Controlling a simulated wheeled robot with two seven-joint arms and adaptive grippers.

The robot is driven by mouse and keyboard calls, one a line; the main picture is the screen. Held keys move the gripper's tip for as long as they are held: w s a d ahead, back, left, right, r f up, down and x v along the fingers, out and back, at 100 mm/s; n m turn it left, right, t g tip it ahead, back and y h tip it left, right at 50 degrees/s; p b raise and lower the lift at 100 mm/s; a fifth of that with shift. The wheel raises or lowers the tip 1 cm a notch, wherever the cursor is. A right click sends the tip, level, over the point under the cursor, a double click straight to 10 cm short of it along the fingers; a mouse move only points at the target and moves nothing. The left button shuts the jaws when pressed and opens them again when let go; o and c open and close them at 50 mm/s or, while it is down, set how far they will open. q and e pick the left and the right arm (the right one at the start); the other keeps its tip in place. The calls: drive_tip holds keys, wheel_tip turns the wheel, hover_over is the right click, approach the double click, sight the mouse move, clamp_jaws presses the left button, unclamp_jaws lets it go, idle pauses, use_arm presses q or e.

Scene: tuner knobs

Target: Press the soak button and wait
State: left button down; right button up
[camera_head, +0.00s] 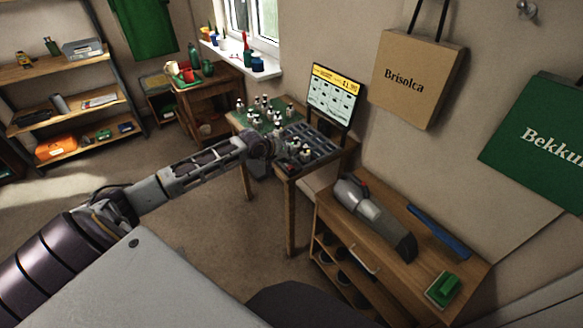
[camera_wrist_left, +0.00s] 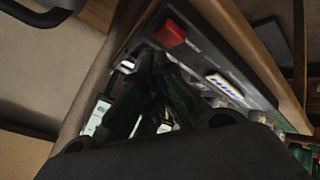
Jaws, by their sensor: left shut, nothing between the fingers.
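In the left wrist view a red button (camera_wrist_left: 170,33) stands on a dark grey panel (camera_wrist_left: 235,50), with small lettering beside it that I cannot read. I cannot tell whether it is the soak button. My left gripper (camera_wrist_left: 158,62) is shut and empty over the panel, its tips just below the red button in the picture. I cannot tell whether they touch anything. In the head view the left gripper (camera_head: 264,152) is at the near left side of the workbench, and the button cannot be made out. My right gripper is not in view.
Several white-and-black knobs stand on the workbench (camera_head: 290,172), below a lit screen (camera_head: 335,92) with a yellow header. A lit blue-and-white strip (camera_wrist_left: 224,87) is on the panel. A wooden cabinet (camera_head: 450,255) stands to the right. The floor to the left is open.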

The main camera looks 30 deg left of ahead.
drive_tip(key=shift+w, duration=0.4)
use_arm(q)
drive_tip(key=shift+f, duration=0.1)
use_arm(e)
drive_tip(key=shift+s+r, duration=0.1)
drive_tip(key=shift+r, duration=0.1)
use_arm(q)
drive_tip(key=shift+f+p, duration=0.15)
drive_tip(key=shift+p, duration=0.2)
drive_tip(key=shift+f, duration=0.15)
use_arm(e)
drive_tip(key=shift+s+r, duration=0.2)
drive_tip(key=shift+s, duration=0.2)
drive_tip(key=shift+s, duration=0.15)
use_arm(q)
drive_tip(key=shift+f, duration=0.1)
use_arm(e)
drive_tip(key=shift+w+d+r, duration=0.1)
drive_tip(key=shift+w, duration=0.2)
